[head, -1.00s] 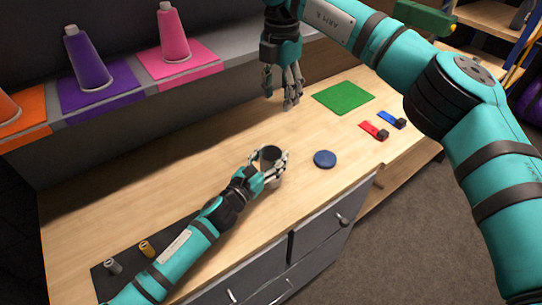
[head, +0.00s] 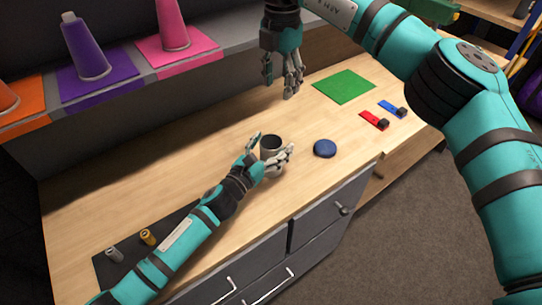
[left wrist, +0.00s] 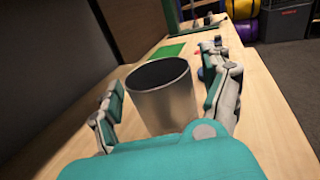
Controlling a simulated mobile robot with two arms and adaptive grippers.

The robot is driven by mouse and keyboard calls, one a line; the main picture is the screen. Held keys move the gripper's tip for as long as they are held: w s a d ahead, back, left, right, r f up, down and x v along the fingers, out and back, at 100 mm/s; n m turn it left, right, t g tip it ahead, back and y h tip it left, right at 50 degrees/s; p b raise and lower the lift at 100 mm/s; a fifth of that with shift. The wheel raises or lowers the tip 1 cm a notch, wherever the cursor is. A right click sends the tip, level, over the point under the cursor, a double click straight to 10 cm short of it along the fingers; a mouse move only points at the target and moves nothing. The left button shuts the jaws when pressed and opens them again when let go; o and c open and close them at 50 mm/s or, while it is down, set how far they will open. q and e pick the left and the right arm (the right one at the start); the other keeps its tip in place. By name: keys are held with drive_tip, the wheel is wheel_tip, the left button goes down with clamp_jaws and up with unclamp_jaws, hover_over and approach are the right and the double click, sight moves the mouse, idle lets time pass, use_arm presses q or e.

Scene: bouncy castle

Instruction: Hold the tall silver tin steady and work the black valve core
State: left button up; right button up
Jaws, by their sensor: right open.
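The silver tin (head: 271,146) stands upright on the wooden worktop, its top dark; it is large in the left wrist view (left wrist: 163,104). My left gripper (head: 271,149) is open around the tin, one finger on each side; the left wrist view shows gaps between both fingers (left wrist: 168,100) and the tin. My right gripper (head: 281,90) is open and empty, pointing down above the back of the worktop. I cannot pick out a black valve core for certain; the tin's dark top may hide it.
A dark blue disc (head: 325,148) lies right of the tin. Red (head: 373,119) and blue (head: 388,107) pieces with black ends and a green mat (head: 344,86) lie farther right. Silver (head: 114,254) and gold (head: 148,237) cylinders are at front left. Cones stand on the back ledge.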

use_arm(q)
drive_tip(key=v, duration=1.2)
drive_tip(key=shift+f, duration=0.1)
